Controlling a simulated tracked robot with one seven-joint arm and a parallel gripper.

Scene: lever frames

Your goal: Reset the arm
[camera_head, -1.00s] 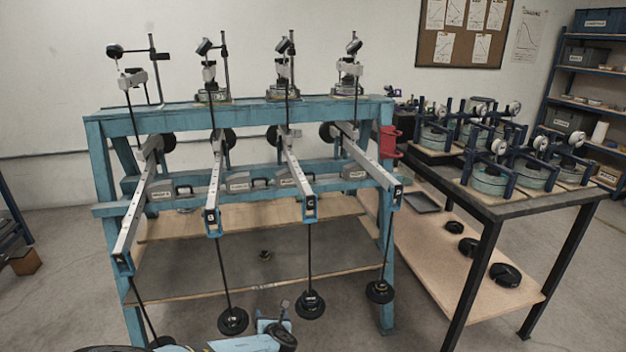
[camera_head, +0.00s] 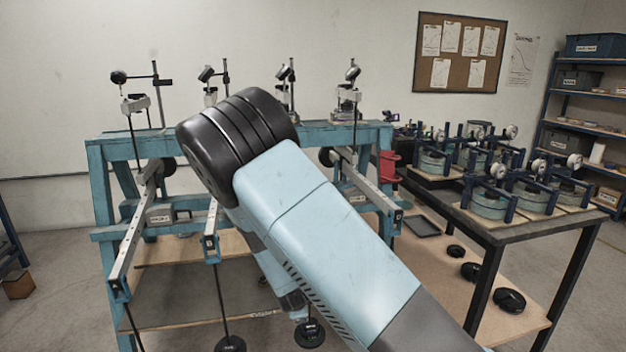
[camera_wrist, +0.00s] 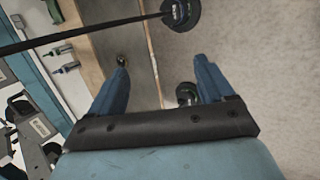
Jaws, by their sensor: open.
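My gripper (camera_wrist: 160,85) shows in the wrist view with its two blue fingers apart and nothing between them. Beyond it lie the floor and a frame's lower shelf edge. In the head view my pale blue arm with its black joint crosses the middle of the picture, and my gripper cannot be made out there. Behind the arm stands a blue lever frame (camera_head: 102,172) with several lever beams, rods and hanging weights. The left lever beam (camera_head: 134,240) and the right lever beam (camera_head: 372,184) show; the middle ones are partly hidden by my arm.
A dark table (camera_head: 520,208) with several dial devices stands to the right, black weights (camera_head: 509,300) on its lower shelf. A red holder (camera_head: 388,165) hangs at the frame's right end. In the wrist view a rod with a black weight (camera_wrist: 181,14) passes close to the fingers.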

